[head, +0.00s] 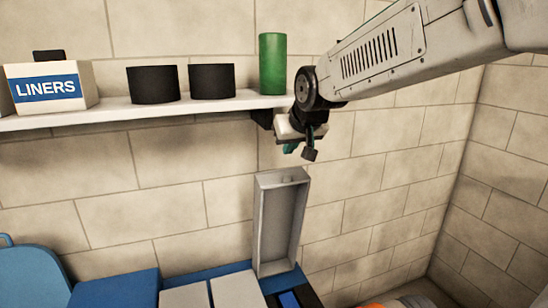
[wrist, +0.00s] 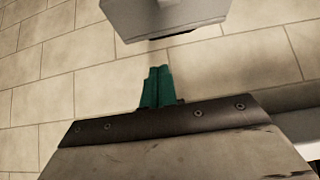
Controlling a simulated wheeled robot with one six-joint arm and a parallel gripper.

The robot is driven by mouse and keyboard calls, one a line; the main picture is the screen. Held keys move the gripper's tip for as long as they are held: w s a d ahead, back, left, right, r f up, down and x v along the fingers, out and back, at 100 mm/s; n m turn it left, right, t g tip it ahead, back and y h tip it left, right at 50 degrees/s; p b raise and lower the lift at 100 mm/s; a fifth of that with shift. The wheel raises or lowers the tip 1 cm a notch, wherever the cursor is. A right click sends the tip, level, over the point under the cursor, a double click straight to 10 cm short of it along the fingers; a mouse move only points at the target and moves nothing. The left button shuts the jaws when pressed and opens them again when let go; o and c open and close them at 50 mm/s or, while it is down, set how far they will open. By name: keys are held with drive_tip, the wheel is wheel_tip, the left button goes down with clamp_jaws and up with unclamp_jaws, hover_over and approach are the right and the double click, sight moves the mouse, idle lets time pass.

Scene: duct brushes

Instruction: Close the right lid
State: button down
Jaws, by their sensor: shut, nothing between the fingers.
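The right lid (head: 281,220) is a grey, shallow tray-like panel standing up open against the tiled wall, at the right end of a blue unit (head: 214,274). Its inner side faces me. My gripper (head: 302,150) is above the lid's top edge and slightly to its right, below the shelf's end, and looks apart from it. In the wrist view, my green fingers (wrist: 156,86) are together and empty. A grey edge, probably the lid (wrist: 165,18), shows beyond them at the top of that view.
Two flat grey panels (head: 237,291) lie left of the lid's base. A shelf (head: 110,112) above holds a LINERS box (head: 50,86), two black cylinders (head: 153,85) and a green cylinder (head: 272,63). An orange and grey item (head: 400,302) lies low at right. Open space lies right of the lid.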

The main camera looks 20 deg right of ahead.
drive_tip(key=x, duration=0.2)
drive_tip(key=a+x, duration=0.1)
drive_tip(key=x, duration=0.2)
drive_tip(key=a+x, duration=0.1)
drive_tip(key=x, duration=0.2)
drive_tip(key=shift+f, duration=0.15)
drive_tip(key=shift+w+f, duration=0.45)
drive_tip(key=shift+f, duration=0.05)
